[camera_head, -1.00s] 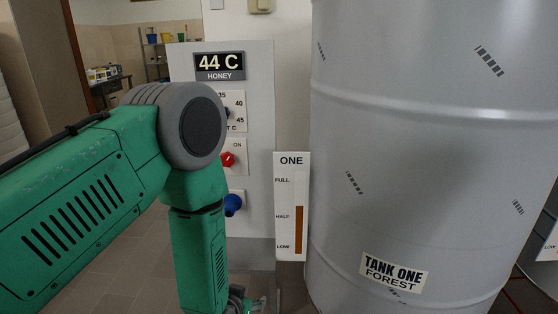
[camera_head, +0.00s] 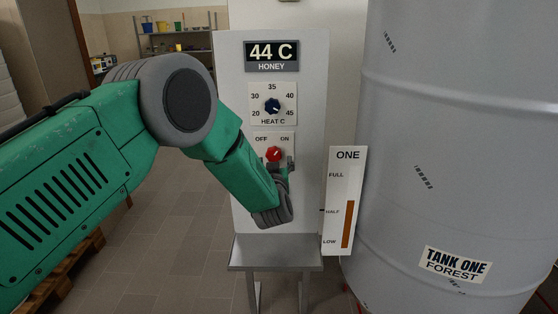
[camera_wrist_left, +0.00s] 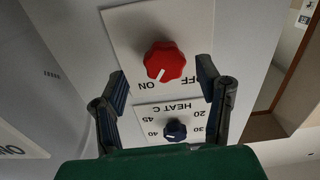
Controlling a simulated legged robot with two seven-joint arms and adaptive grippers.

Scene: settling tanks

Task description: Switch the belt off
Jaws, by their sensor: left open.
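The red knob (camera_head: 274,154) sits on a white plate (camera_head: 259,146) marked OFF and ON, on the grey control panel. It also shows in the left wrist view (camera_wrist_left: 164,62), upside down, with its white pointer line towards ON. My left gripper (camera_head: 277,168) is at the red knob from below in the head view. In the left wrist view its two fingers (camera_wrist_left: 162,80) are open, on either side of the knob, with gaps between them and it. Whether they reach its depth I cannot tell. My right gripper is not in view.
A dark blue HEAT C knob (camera_head: 272,106) is just above the red one, below the 44 C HONEY display (camera_head: 272,56). A level gauge (camera_head: 343,200) marked ONE and the grey tank (camera_head: 450,150) stand close on the right. A metal ledge (camera_head: 275,252) is below.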

